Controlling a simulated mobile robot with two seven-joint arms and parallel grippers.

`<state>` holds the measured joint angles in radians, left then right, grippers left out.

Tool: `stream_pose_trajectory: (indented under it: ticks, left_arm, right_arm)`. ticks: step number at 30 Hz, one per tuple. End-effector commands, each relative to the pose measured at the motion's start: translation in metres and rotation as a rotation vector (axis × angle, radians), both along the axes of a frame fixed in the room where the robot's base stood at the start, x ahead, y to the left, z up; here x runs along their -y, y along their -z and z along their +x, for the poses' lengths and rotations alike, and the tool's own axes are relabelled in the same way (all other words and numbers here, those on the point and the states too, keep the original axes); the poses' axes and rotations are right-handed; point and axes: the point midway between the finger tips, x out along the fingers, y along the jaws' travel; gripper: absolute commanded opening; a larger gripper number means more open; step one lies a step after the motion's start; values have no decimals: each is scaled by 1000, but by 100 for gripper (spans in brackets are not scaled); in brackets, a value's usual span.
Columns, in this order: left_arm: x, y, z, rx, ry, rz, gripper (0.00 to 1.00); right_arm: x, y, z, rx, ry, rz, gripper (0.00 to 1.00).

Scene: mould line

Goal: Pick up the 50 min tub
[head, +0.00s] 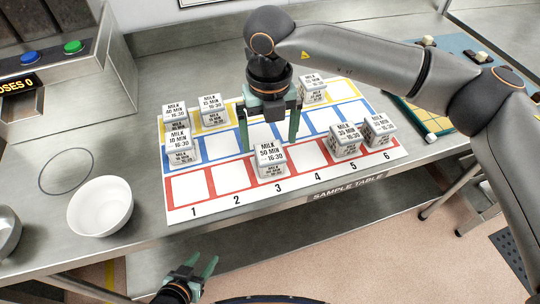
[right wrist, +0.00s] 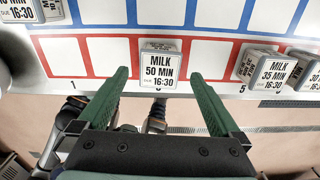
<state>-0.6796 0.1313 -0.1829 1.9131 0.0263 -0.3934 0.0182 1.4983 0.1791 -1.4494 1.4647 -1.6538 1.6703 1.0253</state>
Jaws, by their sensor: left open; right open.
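The 50 min tub (head: 270,159) is a white tub labelled MILK 50 MIN 16:30. It stands in the red row above number 3 of the sample mat (head: 228,215). In the right wrist view the tub (right wrist: 160,64) sits just beyond and between my right gripper's fingertips (right wrist: 161,80), not gripped. In the head view my right gripper (head: 270,142) is open, pointing down over the mat around the blue row, close behind the tub. My left gripper (head: 193,270) is open and empty, low in front of the table's front edge.
Other milk tubs stand on the mat: a 10 min tub (head: 180,147) at left, a 35 min tub (head: 345,141) and another tub (head: 378,130) at right, and several at the back. A white bowl (head: 100,207) stands left of the mat.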

Motion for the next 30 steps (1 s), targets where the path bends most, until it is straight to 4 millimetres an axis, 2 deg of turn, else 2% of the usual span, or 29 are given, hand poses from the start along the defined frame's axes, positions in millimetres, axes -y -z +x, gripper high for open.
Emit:
stream_pose_trajectory:
  ticks: [9,19,30]
  left_arm:
    - [1,-11,0,-1,1,0,50]
    - [1,-11,0,0,1,-1,50]
    - [1,-12,0,0,1,-2,50]
  right_arm:
    - [1,43,-4,-3,1,-1,100]
    - [0,50,-4,-1,0,0,99]
    - [0,50,-4,-1,0,0,57]
